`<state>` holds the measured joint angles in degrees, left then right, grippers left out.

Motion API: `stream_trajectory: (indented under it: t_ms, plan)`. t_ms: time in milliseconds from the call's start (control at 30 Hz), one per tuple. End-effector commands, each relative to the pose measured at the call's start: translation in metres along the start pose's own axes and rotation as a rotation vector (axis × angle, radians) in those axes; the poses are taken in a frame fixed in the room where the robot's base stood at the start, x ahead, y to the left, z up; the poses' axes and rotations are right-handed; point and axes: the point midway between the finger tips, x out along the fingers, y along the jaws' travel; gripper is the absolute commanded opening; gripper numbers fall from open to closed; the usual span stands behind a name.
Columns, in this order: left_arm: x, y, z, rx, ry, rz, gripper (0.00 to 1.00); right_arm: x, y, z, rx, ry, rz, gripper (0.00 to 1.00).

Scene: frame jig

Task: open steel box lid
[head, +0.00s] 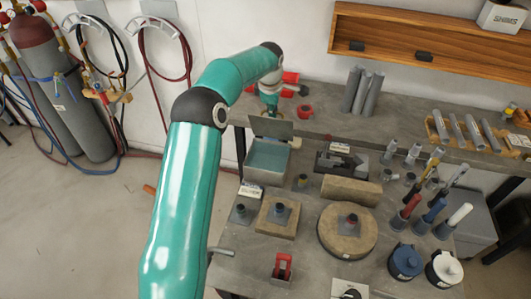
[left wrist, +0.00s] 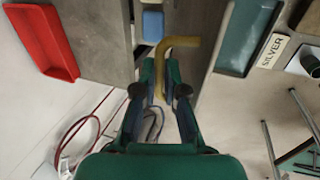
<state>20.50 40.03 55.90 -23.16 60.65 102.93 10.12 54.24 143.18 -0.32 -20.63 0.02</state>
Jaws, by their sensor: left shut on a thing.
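The steel box (head: 265,172) stands on the bench, open at the top, with a teal inside. Its grey lid (head: 268,128) stands raised at the back edge, roughly upright. In the left wrist view the lid (left wrist: 203,35) is a grey panel beside the box's teal inside (left wrist: 247,35). A brass bent handle (left wrist: 180,42) sticks out by the lid. My left gripper (left wrist: 160,68) is shut on this handle. In the head view my left gripper (head: 270,108) is behind the lid's top, its fingertips partly hidden. My right gripper is not in view.
A SILVER label (left wrist: 273,50) lies by the box. Grey cylinders (head: 362,92) stand behind. A red tray (left wrist: 42,40) shows in the left wrist view.

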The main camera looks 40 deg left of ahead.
Motion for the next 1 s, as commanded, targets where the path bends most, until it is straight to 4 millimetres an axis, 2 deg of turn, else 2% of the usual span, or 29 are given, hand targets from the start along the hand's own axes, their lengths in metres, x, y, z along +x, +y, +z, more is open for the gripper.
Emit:
stream_trajectory:
  t_ms: [100,467,800,1000]
  plan:
    - [0.002,0.007,0.0,-0.002,-0.001,0.001,0.0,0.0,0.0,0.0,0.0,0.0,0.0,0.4]
    - [0.002,0.01,0.0,-0.003,-0.002,0.001,0.0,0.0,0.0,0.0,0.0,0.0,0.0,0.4]
    - [0.011,0.031,0.001,-0.002,-0.001,0.002,0.0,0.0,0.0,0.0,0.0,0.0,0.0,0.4]
    - [0.012,0.032,0.001,-0.002,-0.003,0.0,0.0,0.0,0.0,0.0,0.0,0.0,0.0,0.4]
